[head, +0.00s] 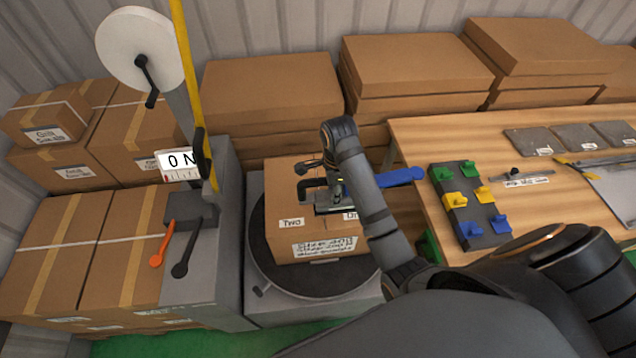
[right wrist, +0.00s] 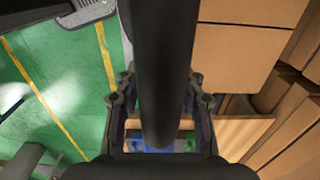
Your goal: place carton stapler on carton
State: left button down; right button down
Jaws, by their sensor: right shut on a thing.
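The carton (head: 283,243) stands on the round dark turntable, with a "TWO" label on its top and a printed label on its front. The carton stapler, with a black and metal head (head: 312,192) and a blue handle (head: 400,177), is at the carton's top. I cannot tell whether it touches the carton. My right gripper (head: 337,186) is shut on the stapler, and my arm hides the stapler's middle. In the right wrist view a dark bar fills the space between the fingers (right wrist: 160,110). My left gripper is not in view.
A grey machine with a white reel (head: 140,48) and yellow post (head: 188,80) stands left of the turntable (head: 262,262). A wooden table (head: 430,135) with a rack of coloured clips (head: 467,205) is at right. Stacked cartons (head: 275,85) line the back.

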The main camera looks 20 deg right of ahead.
jog(key=shift+w+a+f+b, duration=0.8)
jog(key=shift+w+a+f, duration=0.2)
jog(key=shift+w+f, duration=1.15)
jog(key=shift+w+a+f+b, duration=0.85)
jog(key=shift+w+a+f, duration=0.1)
jog(key=shift+w+f, duration=1.2)
jog(key=shift+w+a+f+b, duration=0.8)
jog(key=shift+w+a+f, duration=0.2)
jog(key=shift+w+f, duration=1.1)
jog(key=shift+f, duration=0.1)
jog(key=c, duration=1.1)
grip_release()
jog(key=shift+s+f, duration=0.1)
jog(key=shift+s, duration=0.05)
jog(key=shift+c, duration=0.2)
jog(key=o, duration=0.3)
jog(key=shift+o, duration=0.2)
